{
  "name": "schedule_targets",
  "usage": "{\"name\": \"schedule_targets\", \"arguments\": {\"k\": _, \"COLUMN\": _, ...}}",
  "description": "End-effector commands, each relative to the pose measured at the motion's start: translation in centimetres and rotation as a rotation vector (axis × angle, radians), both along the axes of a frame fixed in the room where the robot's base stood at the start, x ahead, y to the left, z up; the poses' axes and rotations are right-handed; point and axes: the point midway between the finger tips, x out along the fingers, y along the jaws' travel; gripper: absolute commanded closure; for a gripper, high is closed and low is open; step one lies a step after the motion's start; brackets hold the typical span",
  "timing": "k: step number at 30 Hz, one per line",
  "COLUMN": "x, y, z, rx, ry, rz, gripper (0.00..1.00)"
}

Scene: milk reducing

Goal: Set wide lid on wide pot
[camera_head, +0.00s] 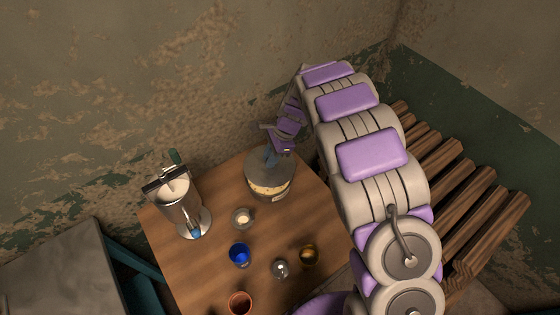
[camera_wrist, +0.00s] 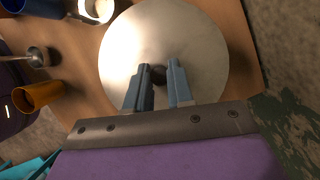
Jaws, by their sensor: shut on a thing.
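The wide lid (camera_wrist: 165,30) is a pale round disc that fills the middle of the wrist view, with a small dark knob (camera_wrist: 158,74) at its centre. My gripper (camera_wrist: 160,72) is shut on this knob, its two blue-grey fingers on either side. In the head view, my gripper (camera_head: 270,155) reaches down at the back of the wooden table, and the lid (camera_head: 262,172) shows grey beneath it. The wide pot (camera_head: 270,195) is directly below the lid, with a cream-coloured band showing near its rim. I cannot tell whether the lid touches the rim all round.
A tall metal vessel (camera_head: 182,212) with pale contents stands at the table's left. Several small cups stand in front, including a blue cup (camera_head: 240,256), a brass cup (camera_head: 309,257) and a copper cup (camera_head: 240,303). A slatted bench (camera_head: 450,190) is at the right.

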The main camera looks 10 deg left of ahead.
Motion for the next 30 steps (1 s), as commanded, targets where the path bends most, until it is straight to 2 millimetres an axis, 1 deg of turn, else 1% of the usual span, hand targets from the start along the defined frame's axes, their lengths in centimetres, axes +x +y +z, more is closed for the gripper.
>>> {"name": "schedule_targets", "arguments": {"k": 2, "x": 0.1, "y": 0.2, "z": 0.1, "rx": 0.0, "ry": -0.002, "rz": 0.003, "gripper": 1.0}}
{"name": "schedule_targets", "arguments": {"k": 8, "x": 0.1, "y": -0.3, "z": -0.4, "rx": 0.004, "ry": -0.001, "rz": 0.001, "gripper": 1.0}}
{"name": "schedule_targets", "arguments": {"k": 12, "x": 0.2, "y": -0.4, "z": -1.3, "rx": 0.005, "ry": 0.0, "rz": 0.001, "gripper": 1.0}}
{"name": "schedule_targets", "arguments": {"k": 21, "x": 0.2, "y": 0.2, "z": -4.2, "rx": 0.0, "ry": -0.001, "rz": 0.002, "gripper": 1.0}}
{"name": "schedule_targets", "arguments": {"k": 30, "x": 0.1, "y": 0.1, "z": -5.8, "rx": 0.001, "ry": -0.001, "rz": 0.003, "gripper": 1.0}}
